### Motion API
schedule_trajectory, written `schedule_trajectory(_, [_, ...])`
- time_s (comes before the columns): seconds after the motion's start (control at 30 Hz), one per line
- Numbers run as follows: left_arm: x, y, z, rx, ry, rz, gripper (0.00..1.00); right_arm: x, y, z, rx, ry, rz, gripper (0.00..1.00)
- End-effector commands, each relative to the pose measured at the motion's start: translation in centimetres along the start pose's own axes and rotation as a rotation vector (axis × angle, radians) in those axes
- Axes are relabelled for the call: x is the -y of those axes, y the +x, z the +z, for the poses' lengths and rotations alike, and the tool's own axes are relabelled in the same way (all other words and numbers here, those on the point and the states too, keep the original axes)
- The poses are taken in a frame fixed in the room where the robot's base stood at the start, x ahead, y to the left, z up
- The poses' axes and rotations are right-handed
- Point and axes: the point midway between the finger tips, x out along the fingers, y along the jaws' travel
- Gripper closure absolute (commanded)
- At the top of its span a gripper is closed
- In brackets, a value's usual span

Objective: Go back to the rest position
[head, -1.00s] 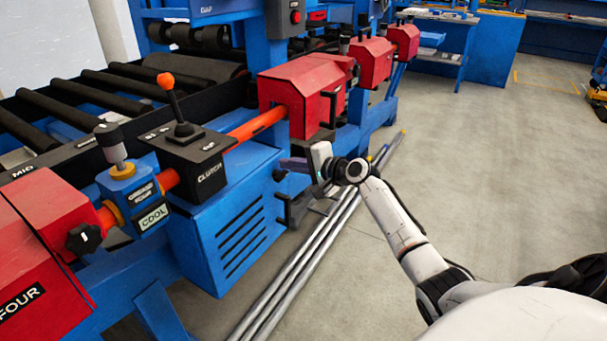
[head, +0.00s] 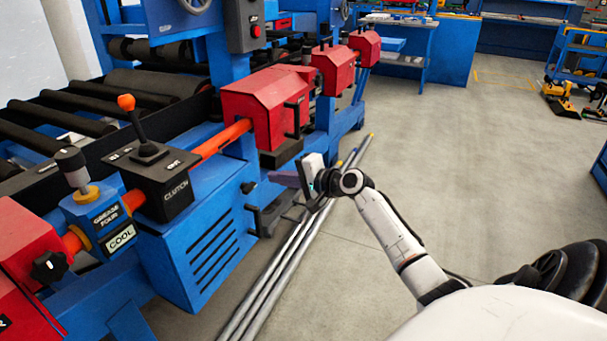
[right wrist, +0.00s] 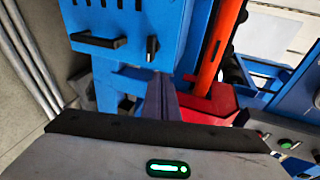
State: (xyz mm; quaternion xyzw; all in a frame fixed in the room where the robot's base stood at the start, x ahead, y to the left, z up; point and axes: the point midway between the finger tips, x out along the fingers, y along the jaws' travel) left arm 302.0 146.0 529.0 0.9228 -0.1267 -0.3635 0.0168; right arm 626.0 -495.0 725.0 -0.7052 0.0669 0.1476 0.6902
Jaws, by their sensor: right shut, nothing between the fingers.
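My right gripper (head: 284,180) is shut and empty in the head view, at the end of my white right arm. It hangs in the open just right of the blue machine cabinet (head: 215,240), below a red box (head: 265,105) on the machine. In the right wrist view its dark closed fingers (right wrist: 160,98) point toward the machine, with nothing held. My left gripper is not in view.
Open floor (head: 440,165) spreads to the right, with a yellow machine (head: 562,100) farther back.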

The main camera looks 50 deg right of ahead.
Motion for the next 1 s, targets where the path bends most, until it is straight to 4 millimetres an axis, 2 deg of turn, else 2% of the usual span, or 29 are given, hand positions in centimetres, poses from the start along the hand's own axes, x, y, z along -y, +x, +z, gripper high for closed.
schedule_trajectory(0.03, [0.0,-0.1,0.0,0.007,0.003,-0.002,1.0,0.0,-1.3,-0.2,0.001,-0.001,0.004,1.0])
schedule_trajectory(0.1, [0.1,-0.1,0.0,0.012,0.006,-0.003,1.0,-0.1,-2.7,-0.4,0.001,0.0,0.005,1.0])
schedule_trajectory(0.3, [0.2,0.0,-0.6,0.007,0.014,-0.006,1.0,-0.1,-5.5,-1.0,0.001,0.001,0.004,1.0])
schedule_trajectory(0.47, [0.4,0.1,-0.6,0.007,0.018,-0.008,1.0,-0.1,-6.3,-1.1,0.003,0.001,0.003,1.0])
schedule_trajectory(0.73, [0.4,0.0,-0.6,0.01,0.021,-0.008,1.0,-0.5,-6.3,-0.8,0.004,-0.011,0.013,1.0])
schedule_trajectory(0.87, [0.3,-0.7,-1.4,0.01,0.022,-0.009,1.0,-3.5,-6.2,1.8,0.016,-0.121,0.092,1.0])
schedule_trajectory(0.97, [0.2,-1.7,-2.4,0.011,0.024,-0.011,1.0,-8.2,-6.8,6.0,0.049,-0.304,0.2,1.0])
schedule_trajectory(1.0, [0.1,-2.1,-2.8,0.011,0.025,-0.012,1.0,-10.2,-7.4,8.1,0.072,-0.398,0.245,1.0])
